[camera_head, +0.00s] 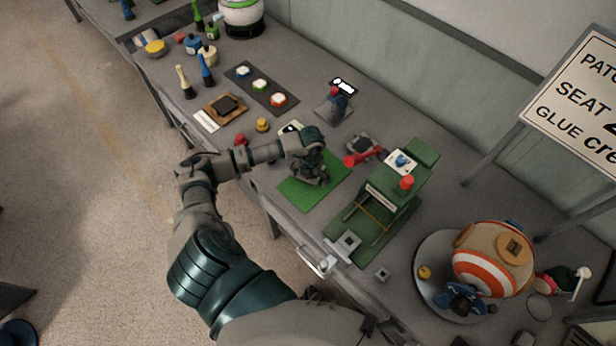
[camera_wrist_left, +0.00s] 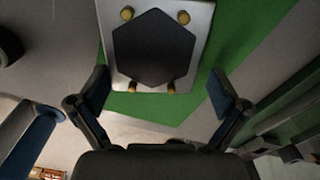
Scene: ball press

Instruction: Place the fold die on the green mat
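The green mat (camera_head: 297,197) lies on the bench, left of the green press. My left gripper (camera_head: 312,176) is over it, pointing down, and covers part of it. In the left wrist view, a pale metal plate with a dark hexagonal recess and gold corner pegs, which I take as the fold die (camera_wrist_left: 153,48), has green mat (camera_wrist_left: 150,107) around it. My left gripper's two fingers (camera_wrist_left: 162,92) stand apart, with gaps to the plate's sides. The plate seems to rest on the mat. In the head view the gripper hides it. My right gripper is not seen.
The green press (camera_head: 385,195) with a red knob stands close on the right. A red-handled tool (camera_head: 362,158) lies behind the mat. A striped ball (camera_head: 495,262) sits on a round base at right. A dark tray with buttons (camera_head: 260,88) is farther back.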

